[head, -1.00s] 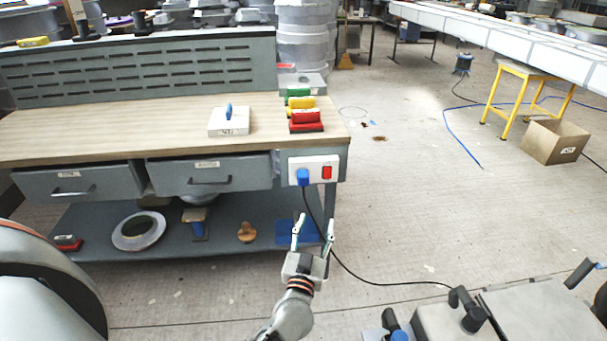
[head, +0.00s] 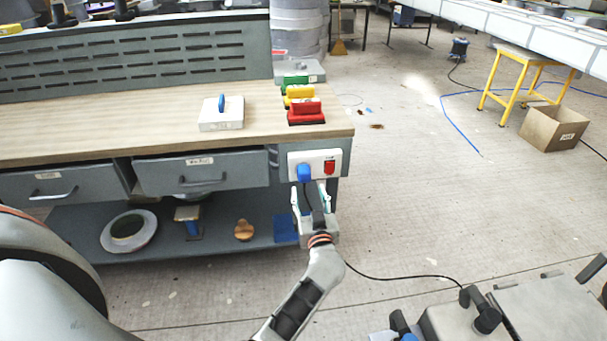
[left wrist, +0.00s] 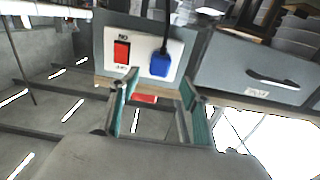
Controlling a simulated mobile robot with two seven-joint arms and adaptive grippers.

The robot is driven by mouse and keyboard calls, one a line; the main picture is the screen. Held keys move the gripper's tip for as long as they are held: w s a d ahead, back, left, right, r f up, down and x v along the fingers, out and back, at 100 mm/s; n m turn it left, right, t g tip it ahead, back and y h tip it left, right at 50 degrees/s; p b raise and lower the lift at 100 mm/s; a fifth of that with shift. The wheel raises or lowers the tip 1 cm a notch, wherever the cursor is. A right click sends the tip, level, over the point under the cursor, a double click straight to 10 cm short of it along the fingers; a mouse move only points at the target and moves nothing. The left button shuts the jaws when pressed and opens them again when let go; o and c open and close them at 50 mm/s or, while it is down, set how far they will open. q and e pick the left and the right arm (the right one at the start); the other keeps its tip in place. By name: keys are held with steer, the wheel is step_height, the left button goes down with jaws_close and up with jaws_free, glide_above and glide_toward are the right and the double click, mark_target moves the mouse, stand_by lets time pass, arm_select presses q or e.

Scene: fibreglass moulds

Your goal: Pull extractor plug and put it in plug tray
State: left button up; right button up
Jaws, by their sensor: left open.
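The blue extractor plug (head: 304,173) sits in the white socket plate (head: 331,156) on the bench's right end, beside a red switch (head: 330,167). Its black cable (head: 400,277) hangs down and runs right along the floor. My left gripper (head: 309,188) is open and empty just below and in front of the plug. In the left wrist view, which looks upside down, the plug (left wrist: 160,65) shows beyond the open fingers (left wrist: 158,80), apart from them. A flat blue piece (head: 285,229) lies on the lower shelf; I cannot tell whether it is the plug tray. My right gripper is out of view.
The bench top (head: 100,130) holds a white block with a blue handle (head: 221,115) and red, yellow and green handled blocks (head: 305,112). Drawers (head: 200,170) sit left of the socket. A grey machine (head: 460,322) stands at front right. Floor between is clear except the cable.

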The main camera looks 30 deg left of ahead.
mark_target(305, 178)
arm_select(q)
steer(key=shift+w+a+f+b, duration=0.2)
steer(key=shift+w+a+b, duration=0.3)
steer(key=shift+w, duration=0.1)
steer(key=b+x, duration=0.1)
steer(key=x, duration=0.2)
steer(key=shift+w+a+f+b, duration=0.1)
steer(key=shift+f+b, duration=0.05)
steer(key=shift+b, duration=0.25)
steer(key=shift+w+a+r, duration=0.2)
steer(key=shift+w+a, duration=0.15)
steer(key=shift+w, duration=0.15)
steer(key=shift+w+a+r, duration=0.2)
steer(key=shift+w+a, duration=0.1)
steer(key=shift+w, duration=0.15)
steer(key=shift+w+a, duration=0.2)
steer(key=shift+w, duration=0.05)
steer(key=shift+w+a, duration=0.3)
steer(key=shift+w, duration=0.1)
steer(key=shift+w+a, duration=0.1)
steer(key=shift+w, duration=0.05)
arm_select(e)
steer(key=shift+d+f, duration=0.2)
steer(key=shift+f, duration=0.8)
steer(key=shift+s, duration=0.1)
arm_select(q)
steer(key=shift+p, duration=0.35)
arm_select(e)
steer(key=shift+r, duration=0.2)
